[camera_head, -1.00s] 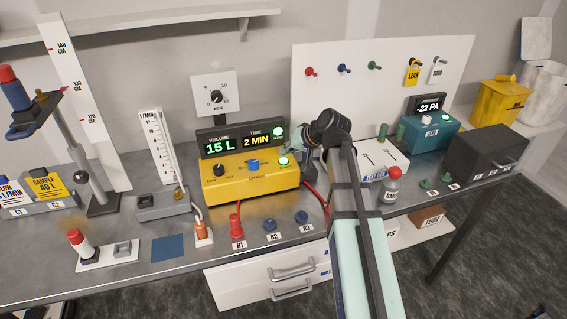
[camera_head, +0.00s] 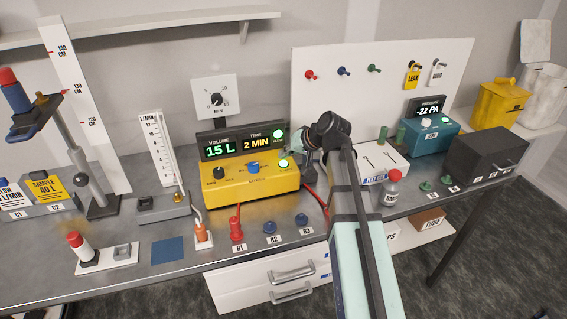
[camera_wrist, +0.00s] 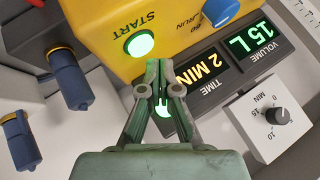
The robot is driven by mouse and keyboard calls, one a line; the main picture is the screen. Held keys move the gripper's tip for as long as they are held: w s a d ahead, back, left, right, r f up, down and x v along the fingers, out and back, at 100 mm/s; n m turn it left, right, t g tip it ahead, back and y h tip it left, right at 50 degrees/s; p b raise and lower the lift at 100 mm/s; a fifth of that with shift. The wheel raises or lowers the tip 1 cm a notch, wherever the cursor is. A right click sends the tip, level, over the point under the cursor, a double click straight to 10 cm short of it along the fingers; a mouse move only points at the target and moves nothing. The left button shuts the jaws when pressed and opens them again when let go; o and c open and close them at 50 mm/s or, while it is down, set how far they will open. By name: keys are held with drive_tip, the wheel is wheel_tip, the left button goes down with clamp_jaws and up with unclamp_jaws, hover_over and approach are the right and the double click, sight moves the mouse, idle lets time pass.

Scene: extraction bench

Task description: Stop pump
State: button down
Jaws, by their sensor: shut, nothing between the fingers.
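The yellow pump (camera_head: 252,184) stands on the bench with a black knob, a blue selector knob (camera_head: 253,166) and a lit green START button (camera_head: 284,162). The button also glows in the wrist view (camera_wrist: 140,43). Behind the pump, the display (camera_head: 240,142) reads volume 15 L and time 2 MIN, with a lit green lamp (camera_head: 278,133). My gripper (camera_wrist: 162,95) is shut and empty. In the wrist view its fingertips are close to the button, over the display side, and a green glow shows between the fingers. In the head view my arm hides the fingertips.
A timer dial (camera_head: 216,97) stands behind the display. A flow tube stand (camera_head: 160,160) is left of the pump. Fittings marked R1 (camera_head: 236,230), R2 and R3 lie in front.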

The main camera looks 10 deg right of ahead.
sight(285, 163)
drive_tip(key=shift+f, duration=0.1)
idle(0.3)
drive_tip(key=shift+f, duration=0.3)
drive_tip(key=shift+f+b, duration=0.4)
drive_tip(key=shift+f, duration=0.05)
idle(0.7)
drive_tip(key=shift+r, duration=0.1)
drive_tip(key=shift+r+p, duration=0.55)
drive_tip(key=shift+r, duration=0.2)
drive_tip(key=shift+r+p, duration=1.6)
drive_tip(key=shift+r, duration=0.95)
